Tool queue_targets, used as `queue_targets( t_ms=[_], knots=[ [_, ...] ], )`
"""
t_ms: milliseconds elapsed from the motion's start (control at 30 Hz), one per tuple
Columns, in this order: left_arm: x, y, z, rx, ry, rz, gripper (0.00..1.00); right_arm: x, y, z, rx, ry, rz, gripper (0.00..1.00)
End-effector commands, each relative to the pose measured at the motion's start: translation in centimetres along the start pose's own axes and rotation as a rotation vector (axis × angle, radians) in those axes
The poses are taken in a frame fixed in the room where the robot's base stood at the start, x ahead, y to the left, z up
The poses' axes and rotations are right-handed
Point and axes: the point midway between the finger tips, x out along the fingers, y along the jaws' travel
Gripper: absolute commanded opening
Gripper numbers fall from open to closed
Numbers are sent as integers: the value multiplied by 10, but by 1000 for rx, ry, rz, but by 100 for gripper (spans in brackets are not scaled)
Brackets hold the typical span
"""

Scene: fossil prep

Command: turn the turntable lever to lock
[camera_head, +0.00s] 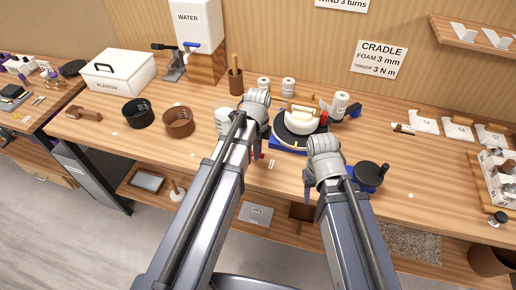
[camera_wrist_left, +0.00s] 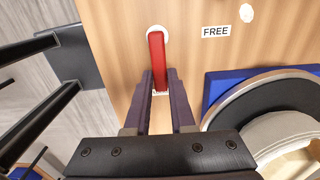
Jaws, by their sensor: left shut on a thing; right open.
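The red lever (camera_wrist_left: 156,62) runs from a round white pivot (camera_wrist_left: 158,31) on the bench, down between the fingers of my left gripper (camera_wrist_left: 160,92) in the left wrist view. The fingers are shut on it. A white label reading FREE (camera_wrist_left: 215,31) lies to the right of the lever. Another small label (camera_wrist_left: 160,93) is mostly hidden by the lever and fingers; its text cannot be read. The turntable (camera_head: 298,126), a dark disc on a blue base, bears a pale block. My left gripper (camera_head: 257,150) is left of it; my right gripper (camera_head: 307,188) is open at the bench's front.
A black round pan (camera_head: 370,174) on a blue base stands right of my right gripper. A white bottle (camera_head: 340,105) is behind the turntable. Brown and black bowls (camera_head: 179,121) stand to the left. A tray of items (camera_head: 497,178) is at the far right.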

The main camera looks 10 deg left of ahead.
Motion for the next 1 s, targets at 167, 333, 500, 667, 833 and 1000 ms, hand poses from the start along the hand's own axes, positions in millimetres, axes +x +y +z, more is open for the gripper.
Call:
queue_targets(
  t_ms=[167, 333, 500, 667, 833, 1000],
  knots=[
    [0, 1, 0, 9, 0, 1, 0, 0, 0, 0, 0, 0, 0, 50],
    [0, 1, 0, 7, 0, 1, 28, 0, 0, 0, 0, 0, 0, 50],
    [0, 0, 0, 6, 0, 1, 47, 0, 0, 0, 0, 0, 0, 50],
    [0, 0, 0, 5, 0, 1, 52, 0, 0, 0, 0, 0, 0, 50],
    [-1, 0, 0, 5, 0, 0, 52, -1, 0, 0, 0, 0, 0, 50],
    [-7, 0, 0, 5, 0, 0, 52, -7, 1, 0, 0, 0, 0, 50]
  ],
)
